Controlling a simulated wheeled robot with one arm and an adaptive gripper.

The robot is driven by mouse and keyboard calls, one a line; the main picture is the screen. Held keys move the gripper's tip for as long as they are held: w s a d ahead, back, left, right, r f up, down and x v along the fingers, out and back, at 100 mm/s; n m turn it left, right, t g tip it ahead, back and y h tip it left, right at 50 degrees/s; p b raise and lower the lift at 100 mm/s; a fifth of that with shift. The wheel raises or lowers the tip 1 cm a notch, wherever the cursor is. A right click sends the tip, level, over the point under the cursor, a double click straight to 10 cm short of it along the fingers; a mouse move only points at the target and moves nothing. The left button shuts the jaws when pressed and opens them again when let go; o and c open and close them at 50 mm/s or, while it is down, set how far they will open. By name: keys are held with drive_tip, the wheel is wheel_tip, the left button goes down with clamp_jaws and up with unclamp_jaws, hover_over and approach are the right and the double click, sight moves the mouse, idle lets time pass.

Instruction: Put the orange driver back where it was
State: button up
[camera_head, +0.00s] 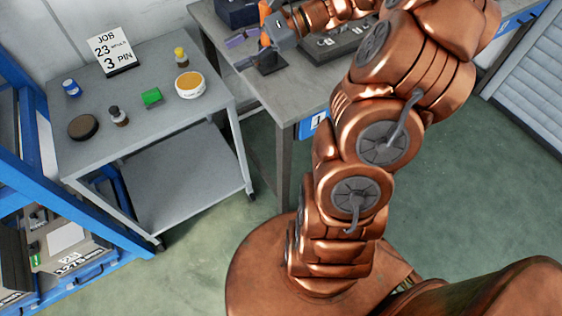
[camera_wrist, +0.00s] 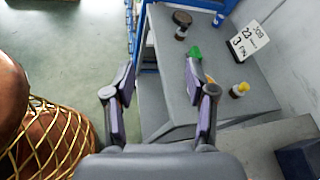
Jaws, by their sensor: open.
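An orange upright piece (camera_head: 264,11), which looks like the driver, shows at the bench's left end in the head view. My gripper partly hides it, and I cannot tell whether they touch.
The grey cart (camera_head: 137,127) holds a job sign (camera_head: 112,50), a green block (camera_head: 151,97), a round orange-topped tin (camera_head: 190,85) and small bottles. A dark tray (camera_head: 335,45) lies on the bench. A blue rack (camera_head: 60,190) stands left.

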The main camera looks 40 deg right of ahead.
drive_tip(key=s+a+f+n+g+h, duration=0.3)
drive_tip(key=s+a+n+g+h, duration=0.35)
drive_tip(key=s+a, duration=0.7)
drive_tip(key=s+d+f+n+h, duration=0.1)
drive_tip(key=s+d+n+h, duration=0.1)
drive_tip(key=s+n, duration=0.4)
drive_tip(key=s+d+f+n+h, duration=0.1)
drive_tip(key=s+n+h, duration=0.4)
drive_tip(key=s, duration=0.3)
drive_tip(key=shift+d+f+n, duration=0.4)
drive_tip(key=shift+n, duration=0.15)
wheel_tip(320, 180, up, 6)
drive_tip(key=p, duration=0.6)
drive_tip(key=shift+r, duration=0.2)
